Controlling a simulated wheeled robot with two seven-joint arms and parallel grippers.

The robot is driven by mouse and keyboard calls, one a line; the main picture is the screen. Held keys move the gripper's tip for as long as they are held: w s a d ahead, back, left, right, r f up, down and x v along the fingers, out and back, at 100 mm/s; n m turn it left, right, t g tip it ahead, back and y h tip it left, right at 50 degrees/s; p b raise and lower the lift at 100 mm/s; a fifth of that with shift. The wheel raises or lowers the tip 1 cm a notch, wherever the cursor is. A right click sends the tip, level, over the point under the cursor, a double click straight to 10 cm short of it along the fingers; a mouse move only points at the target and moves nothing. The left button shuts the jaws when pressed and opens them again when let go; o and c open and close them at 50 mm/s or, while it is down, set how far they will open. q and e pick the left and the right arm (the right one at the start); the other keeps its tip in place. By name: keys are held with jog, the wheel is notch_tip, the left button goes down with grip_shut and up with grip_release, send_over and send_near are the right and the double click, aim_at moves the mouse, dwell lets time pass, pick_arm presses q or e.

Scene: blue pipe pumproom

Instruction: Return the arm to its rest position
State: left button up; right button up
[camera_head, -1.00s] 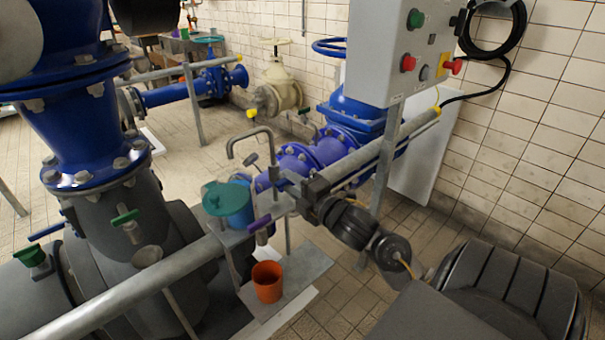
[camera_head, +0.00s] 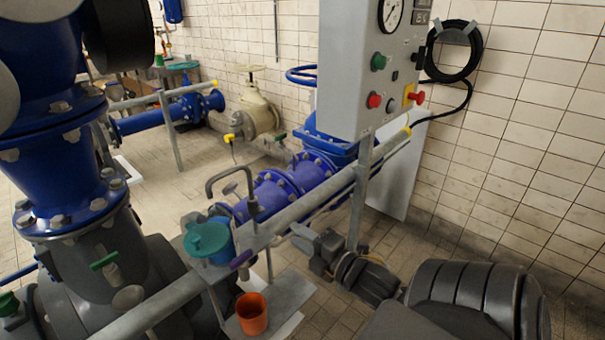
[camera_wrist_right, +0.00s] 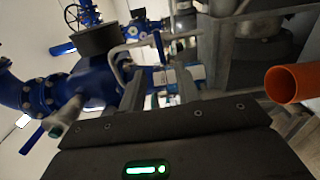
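My right arm comes in from the lower right of the head view, over the floor below the control box. Its dark gripper (camera_head: 306,240) is beside the long grey pipe rail, just right of the bent grey tap. In the right wrist view its two grey fingers (camera_wrist_right: 160,88) stand apart with nothing seen held between them, so it looks open. The dark gripper body with a green light fills the bottom of that view. My left arm and left gripper are not in view.
A grey control box (camera_head: 370,70) hangs above the arm. The grey rail (camera_head: 170,305) runs past the gripper. A teal lid (camera_head: 207,238) is nearby.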

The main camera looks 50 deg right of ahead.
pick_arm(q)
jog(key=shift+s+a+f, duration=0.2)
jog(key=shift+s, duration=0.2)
pick_arm(e)
jog(key=shift+s, duration=0.2)
